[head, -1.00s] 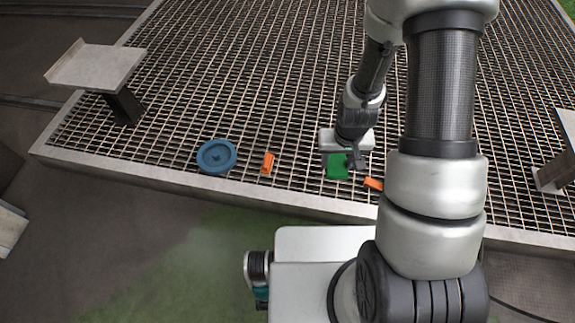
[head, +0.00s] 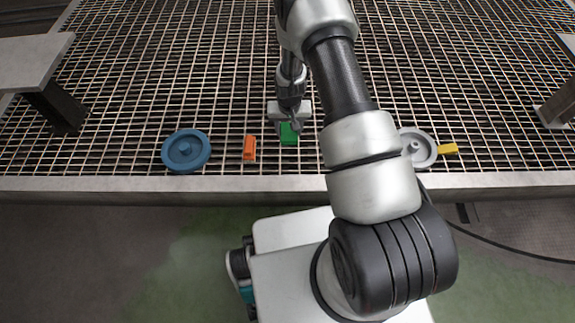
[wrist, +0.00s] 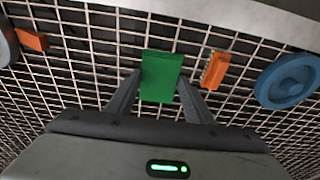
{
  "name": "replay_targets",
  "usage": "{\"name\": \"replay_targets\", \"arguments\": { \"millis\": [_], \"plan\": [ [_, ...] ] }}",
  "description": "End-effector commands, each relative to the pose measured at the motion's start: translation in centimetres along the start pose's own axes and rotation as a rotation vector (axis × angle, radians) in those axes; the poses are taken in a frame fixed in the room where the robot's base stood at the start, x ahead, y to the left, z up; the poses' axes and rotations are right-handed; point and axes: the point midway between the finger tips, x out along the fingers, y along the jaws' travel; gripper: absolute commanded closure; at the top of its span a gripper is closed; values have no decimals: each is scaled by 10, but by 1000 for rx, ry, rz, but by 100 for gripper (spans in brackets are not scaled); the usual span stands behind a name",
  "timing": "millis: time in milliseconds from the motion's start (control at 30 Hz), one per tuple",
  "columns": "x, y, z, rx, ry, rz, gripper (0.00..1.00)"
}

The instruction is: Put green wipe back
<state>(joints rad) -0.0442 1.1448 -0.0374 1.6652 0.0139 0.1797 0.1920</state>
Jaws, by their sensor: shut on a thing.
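The green wipe (head: 289,133) is a small green block at the grating, between the orange block and my arm in the head view. My gripper (head: 291,125) is shut on it from above. In the wrist view the green wipe (wrist: 161,76) stands between my two finger tips (wrist: 159,82), one on each side. Whether it rests on the grating or hangs just above it, I cannot tell.
On the grating (head: 130,120) lie a blue wheel (head: 186,151), an orange block (head: 249,149), a grey wheel (head: 417,147) and a yellow block (head: 447,149). Another orange piece (wrist: 32,41) shows in the wrist view. Pale raised plates (head: 30,62) stand at the sides.

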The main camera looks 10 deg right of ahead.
Motion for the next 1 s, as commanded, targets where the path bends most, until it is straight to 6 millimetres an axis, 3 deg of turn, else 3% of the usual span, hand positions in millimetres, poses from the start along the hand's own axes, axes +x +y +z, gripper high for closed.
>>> {"name": "replay_targets", "arguments": {
  "millis": [33, 433, 733, 900, 1000],
  "plan": [
    [27, -1, -2, 6, 1, 1, 70],
    [94, -3, -1, 23, 1, 4, 70],
    [121, -3, 3, 22, 2, 4, 70],
    [146, -3, 8, 21, 1, 4, 70],
    [149, -3, 7, 21, 2, 4, 70]
  ]
}}
